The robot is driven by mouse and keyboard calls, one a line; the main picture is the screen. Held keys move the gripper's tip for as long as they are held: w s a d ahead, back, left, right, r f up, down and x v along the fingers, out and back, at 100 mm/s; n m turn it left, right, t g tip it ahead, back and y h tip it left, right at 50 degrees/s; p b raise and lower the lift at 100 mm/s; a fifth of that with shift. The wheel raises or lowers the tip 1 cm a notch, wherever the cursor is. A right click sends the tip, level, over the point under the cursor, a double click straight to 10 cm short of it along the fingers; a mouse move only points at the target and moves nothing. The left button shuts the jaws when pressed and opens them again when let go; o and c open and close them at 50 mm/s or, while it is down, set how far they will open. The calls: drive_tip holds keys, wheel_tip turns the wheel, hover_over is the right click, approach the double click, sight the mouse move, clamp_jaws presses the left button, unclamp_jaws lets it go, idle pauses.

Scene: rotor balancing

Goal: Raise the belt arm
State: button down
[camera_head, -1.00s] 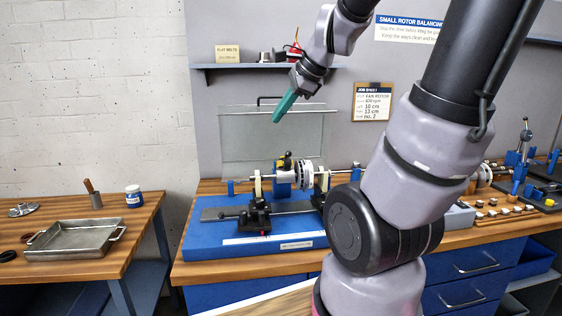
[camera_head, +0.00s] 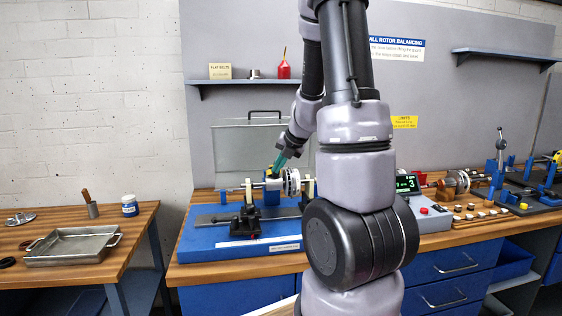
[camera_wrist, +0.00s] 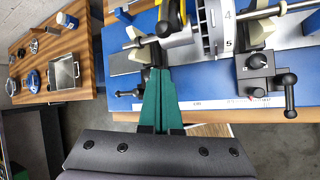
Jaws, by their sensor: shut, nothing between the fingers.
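My gripper (camera_head: 280,166) has teal fingers pressed together and empty. It points down at the balancing machine, close by the rotor's shaft. The belt itself is not clear to see.
The blue machine base (camera_head: 215,246) stands on the wooden bench. A clear guard (camera_head: 232,150) stands upright behind it. A control box with a lit display (camera_head: 407,184) is to the right. A metal tray (camera_head: 72,246) sits on the left table.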

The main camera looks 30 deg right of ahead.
drive_tip(key=d+x, duration=0.1)
drive_tip(key=x, duration=0.4)
drive_tip(key=shift+w+d+r, duration=0.15)
drive_tip(key=shift+d+r, duration=0.05)
drive_tip(key=shift+r, duration=0.3)
drive_tip(key=shift+w+d+r, duration=0.15)
drive_tip(key=shift+d+r, duration=0.05)
drive_tip(key=shift+r, duration=0.3)
drive_tip(key=shift+w+d+r, duration=0.2)
drive_tip(key=shift+r, duration=0.3)
drive_tip(key=shift+d+r, duration=0.1)
